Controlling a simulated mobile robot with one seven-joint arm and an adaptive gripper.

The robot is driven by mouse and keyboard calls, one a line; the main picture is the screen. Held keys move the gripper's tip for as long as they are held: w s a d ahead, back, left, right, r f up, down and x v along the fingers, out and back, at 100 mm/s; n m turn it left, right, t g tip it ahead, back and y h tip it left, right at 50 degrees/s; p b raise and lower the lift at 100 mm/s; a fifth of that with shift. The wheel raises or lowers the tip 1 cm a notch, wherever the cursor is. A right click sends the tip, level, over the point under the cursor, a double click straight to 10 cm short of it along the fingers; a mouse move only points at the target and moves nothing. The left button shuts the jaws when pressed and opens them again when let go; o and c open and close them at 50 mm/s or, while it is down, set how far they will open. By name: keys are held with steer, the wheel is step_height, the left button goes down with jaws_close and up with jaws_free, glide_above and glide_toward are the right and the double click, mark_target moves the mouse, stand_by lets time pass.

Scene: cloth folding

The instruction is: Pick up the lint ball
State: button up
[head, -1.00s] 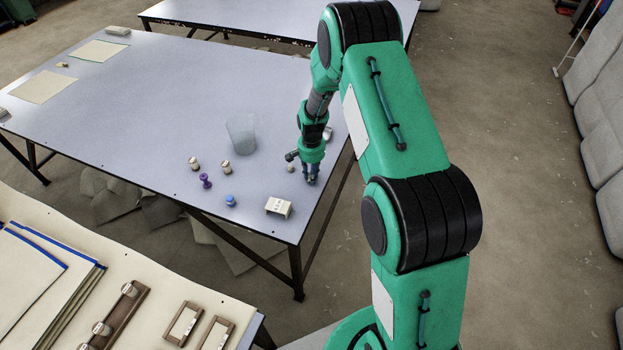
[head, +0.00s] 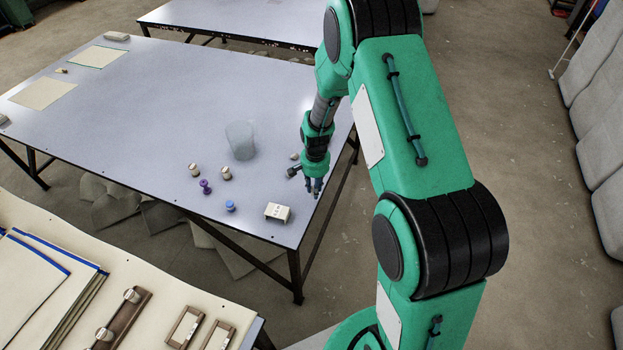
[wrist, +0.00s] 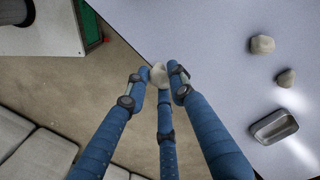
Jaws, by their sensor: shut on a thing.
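My gripper (wrist: 160,80) has three blue fingers. In the wrist view they are closed around a small pale grey lint ball (wrist: 158,74), whose top shows between the fingertips. The ball appears beside the table's edge, with floor to its left. In the head view my gripper (head: 314,187) points down by the table's right edge, behind the white box. The ball cannot be made out there; the fingers are too small to tell.
A clear cup (head: 240,140), a purple piece (head: 205,187), a blue-topped piece (head: 230,206) and a white box (head: 277,213) stand left of my gripper. The table's middle is clear.

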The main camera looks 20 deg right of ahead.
steer(key=s+a+p, duration=0.1)
steer(key=s, duration=0.7)
steer(key=shift+s+a+r, duration=0.15)
steer(key=shift+a+r, duration=0.05)
steer(key=shift+r, duration=0.2)
steer(key=shift+a, duration=0.1)
stand_by(0.5)
steer(key=a+n, duration=0.1)
steer(key=a, duration=0.3)
steer(key=a+n, duration=0.2)
steer(key=a, duration=0.3)
steer(key=a+n, duration=0.1)
steer(key=a, duration=0.4)
steer(key=shift+s, duration=0.15)
steer(key=s+a+n, duration=0.4)
steer(key=s+a, duration=0.3)
steer(key=a, duration=0.4)
steer(key=s+a+n+p, duration=0.1)
steer(key=s+a+n, duration=0.4)
steer(key=a, duration=0.7)
steer(key=s+a+n, duration=0.5)
steer(key=s+a, duration=0.4)
steer(key=a, duration=0.2)
steer(key=shift+a+r+p, duration=0.1)
steer(key=shift+a+p, duration=0.15)
steer(key=shift+p, duration=0.05)
steer(key=b, duration=0.2)
glide_above(162, 308)
steer(key=shift+f, duration=0.75)
